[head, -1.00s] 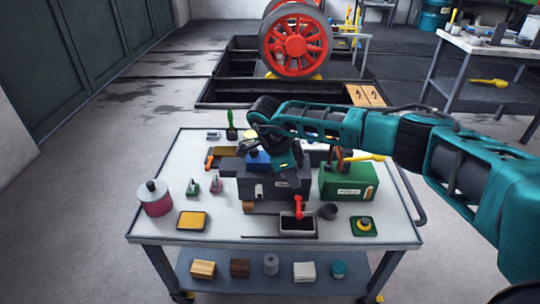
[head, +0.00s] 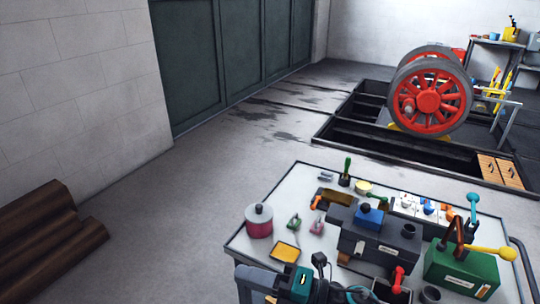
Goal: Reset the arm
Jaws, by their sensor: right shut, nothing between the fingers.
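My right gripper (head: 262,279) shows at the bottom edge of the head view, in front of the worktable's near side. It is shut, with nothing seen in it. Part of the right arm is cut off by the frame's lower edge. My left gripper is not in view. The worktable (head: 292,180) has a white top. On it stand a dark grey box with a blue block on top (head: 371,215) and a green box with a yellow-knobbed lever (head: 462,270).
A pink pot (head: 259,222), a yellow tray (head: 286,251) and small pink and green pieces stand on the table's left part. Brown logs (head: 45,240) lie at the left by the wall. Red wheels (head: 428,100) stand over a floor pit behind. Open floor lies left of the table.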

